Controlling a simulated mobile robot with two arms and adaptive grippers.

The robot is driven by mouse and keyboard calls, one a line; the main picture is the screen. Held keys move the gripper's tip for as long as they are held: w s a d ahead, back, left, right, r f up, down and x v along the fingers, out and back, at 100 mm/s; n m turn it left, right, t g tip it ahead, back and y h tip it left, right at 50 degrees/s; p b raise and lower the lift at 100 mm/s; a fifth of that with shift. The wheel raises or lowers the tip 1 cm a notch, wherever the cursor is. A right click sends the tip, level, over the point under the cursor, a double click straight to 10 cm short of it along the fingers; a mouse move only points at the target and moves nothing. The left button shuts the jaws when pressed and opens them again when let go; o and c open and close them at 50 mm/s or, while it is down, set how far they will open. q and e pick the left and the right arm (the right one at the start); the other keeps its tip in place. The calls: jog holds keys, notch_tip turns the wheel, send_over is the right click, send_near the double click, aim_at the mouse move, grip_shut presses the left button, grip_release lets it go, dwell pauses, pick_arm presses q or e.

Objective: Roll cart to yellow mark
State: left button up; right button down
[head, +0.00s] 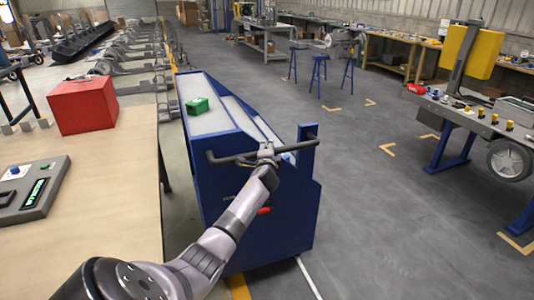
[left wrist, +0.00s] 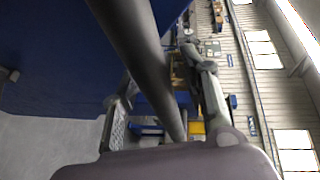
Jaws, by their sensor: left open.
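The blue cart (head: 265,220) stands on the grey floor in the middle of the head view, with a dark push handle (head: 230,158) across its near end. My left gripper (head: 266,150) is at the middle of this handle. In the left wrist view the dark handle bar (left wrist: 140,60) passes between the spread fingers of the gripper (left wrist: 165,100), which is open. Whether the fingers touch the bar cannot be told. Yellowish corner marks (head: 387,150) lie on the floor right of the cart; another (head: 515,243) lies at the lower right. My right gripper is not in view.
A green box (head: 197,106) lies on the cart's top. A wooden table (head: 120,205) with a red box (head: 83,106) stands close on the left. A workbench (head: 470,122) with a wheel stands at the right. Blue trestles (head: 319,72) stand farther back. Floor between is open.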

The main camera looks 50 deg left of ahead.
pick_arm(q)
jog(key=v, duration=1.2)
dwell(0.4)
